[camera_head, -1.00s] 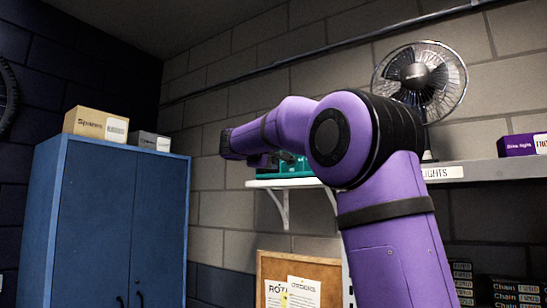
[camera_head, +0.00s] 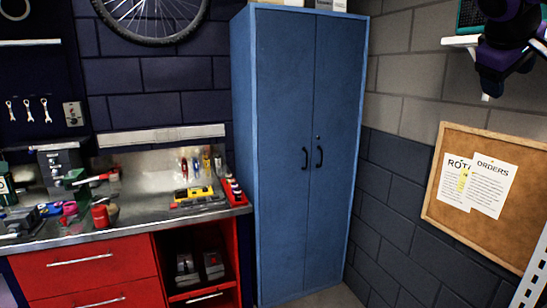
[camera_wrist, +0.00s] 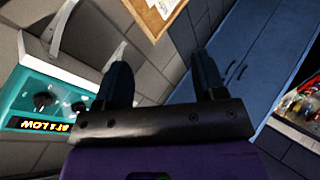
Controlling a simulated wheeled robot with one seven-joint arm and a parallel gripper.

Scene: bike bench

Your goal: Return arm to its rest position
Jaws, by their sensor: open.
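My gripper (camera_wrist: 162,80) shows in the wrist view with its two dark fingers apart and nothing between them. In the head view only the end of my purple arm with the dark gripper (camera_head: 495,72) shows at the top right corner, in front of the wall. It is beside the wall shelf (camera_head: 462,41); whether they touch cannot be told. Most of the arm is outside the head view.
A teal bin (camera_wrist: 25,92) with a yellow-lettered label is close left of the fingers in the wrist view. A blue cabinet (camera_head: 285,150) stands shut in the corner. A corkboard (camera_head: 455,215) hangs right. A cluttered workbench (camera_head: 120,232) with red drawers is left.

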